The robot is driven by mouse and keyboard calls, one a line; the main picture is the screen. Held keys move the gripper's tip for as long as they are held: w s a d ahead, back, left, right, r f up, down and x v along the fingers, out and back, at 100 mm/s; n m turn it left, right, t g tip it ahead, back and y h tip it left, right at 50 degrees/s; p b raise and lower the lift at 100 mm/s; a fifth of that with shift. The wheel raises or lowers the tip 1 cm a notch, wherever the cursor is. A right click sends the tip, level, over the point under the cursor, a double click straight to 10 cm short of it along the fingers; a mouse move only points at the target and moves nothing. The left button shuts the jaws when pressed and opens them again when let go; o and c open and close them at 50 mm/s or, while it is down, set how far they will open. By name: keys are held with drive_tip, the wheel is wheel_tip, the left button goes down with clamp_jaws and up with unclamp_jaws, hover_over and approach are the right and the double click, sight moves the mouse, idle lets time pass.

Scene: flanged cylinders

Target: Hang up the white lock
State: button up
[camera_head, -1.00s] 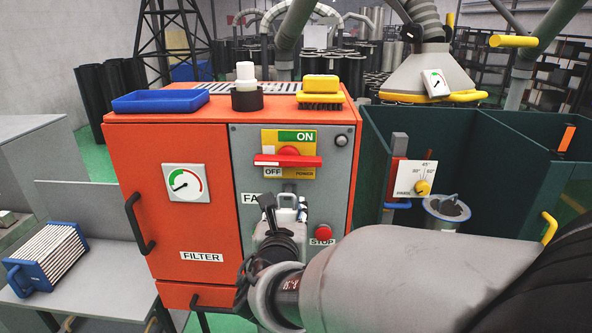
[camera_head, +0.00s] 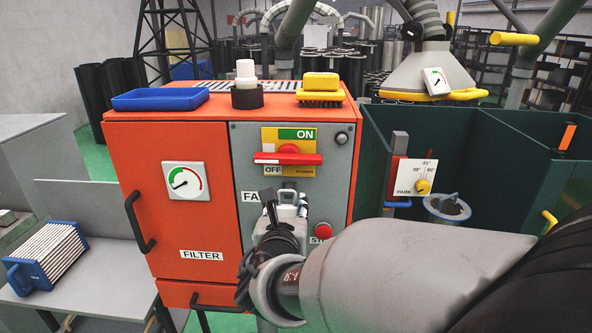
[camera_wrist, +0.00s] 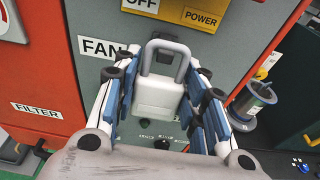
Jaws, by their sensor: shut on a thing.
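The white lock (camera_wrist: 158,97) with its grey shackle (camera_wrist: 165,50) stands upright between the blue finger pads of my gripper (camera_wrist: 160,103) in the wrist view. My gripper is shut on its body, and the shackle points up. In the head view, my gripper (camera_head: 284,214) is in front of the grey panel, below the red switch handle (camera_head: 287,159). The lock (camera_head: 287,211) is partly hidden there by my gripper. The switch has a yellow plate marked ON, OFF and POWER.
The orange cabinet (camera_head: 165,235) carries a blue tray (camera_head: 161,100), a white-topped dark cylinder (camera_head: 247,90) and a yellow brush (camera_head: 321,88). A red stop button (camera_head: 323,230) lies right of my gripper. A green bin (camera_head: 490,160) stands to the right.

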drive_tip(key=shift+w+d, duration=0.1)
drive_tip(key=shift+w, duration=0.95)
drive_tip(key=shift+w+b, duration=0.15)
drive_tip(key=shift+b, duration=0.15)
drive_tip(key=shift+w+f, duration=0.1)
drive_tip(key=shift+f, duration=0.05)
drive_tip(key=shift+w+f+b, duration=0.2)
drive_tip(key=shift+w+b, duration=0.2)
drive_tip(key=shift+b, duration=0.15)
drive_tip(key=shift+w+f+b, duration=0.15)
drive_tip(key=shift+f+b, duration=0.05)
drive_tip(key=shift+b, duration=0.2)
idle(0.5)
idle(0.3)
drive_tip(key=o, duration=1.2)
drive_tip(key=shift+c, duration=0.2)
